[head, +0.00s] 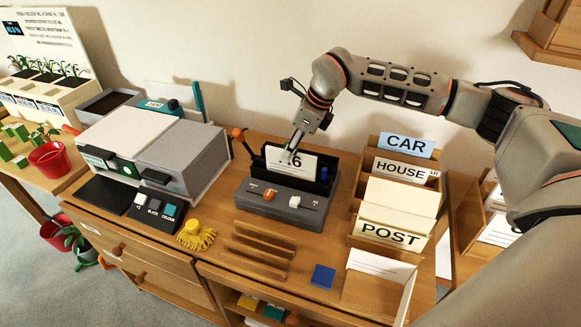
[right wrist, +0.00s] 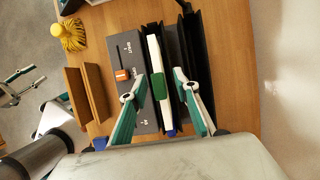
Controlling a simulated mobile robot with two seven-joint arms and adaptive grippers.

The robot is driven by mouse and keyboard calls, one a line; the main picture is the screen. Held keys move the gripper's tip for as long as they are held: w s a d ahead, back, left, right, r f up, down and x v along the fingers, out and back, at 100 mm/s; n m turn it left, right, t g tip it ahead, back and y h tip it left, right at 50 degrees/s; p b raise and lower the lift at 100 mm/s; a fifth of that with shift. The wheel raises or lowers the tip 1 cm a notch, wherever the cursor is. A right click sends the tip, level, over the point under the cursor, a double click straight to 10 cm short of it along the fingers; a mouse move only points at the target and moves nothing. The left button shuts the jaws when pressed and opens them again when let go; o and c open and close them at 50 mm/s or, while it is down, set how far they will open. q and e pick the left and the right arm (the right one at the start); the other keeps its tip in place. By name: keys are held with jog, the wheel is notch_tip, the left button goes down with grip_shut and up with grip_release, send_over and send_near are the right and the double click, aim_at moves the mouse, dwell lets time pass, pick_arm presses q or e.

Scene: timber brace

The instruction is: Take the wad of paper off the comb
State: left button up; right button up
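The wad of paper (head: 302,164), white with a dark number on its front, stands upright in the grey binding machine (head: 262,204), against a black back. From above, in the right wrist view, the wad (right wrist: 153,55) is a thick white strip with a green piece across its top edge. I cannot make out the comb under it. A teal-and-grey part at the left edge of the right wrist view looks like my left gripper (right wrist: 20,90), away from the desk.
A printer-like box (head: 150,150) stands left of the machine. The card sorter (head: 400,190) with CAR, HOUSE and POST labels stands to its right. A slotted wooden rack (head: 262,250), a yellow brush (head: 196,235) and a blue block (head: 323,277) lie in front.

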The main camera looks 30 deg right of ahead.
jog(key=shift+f, duration=0.1)
grip_shut()
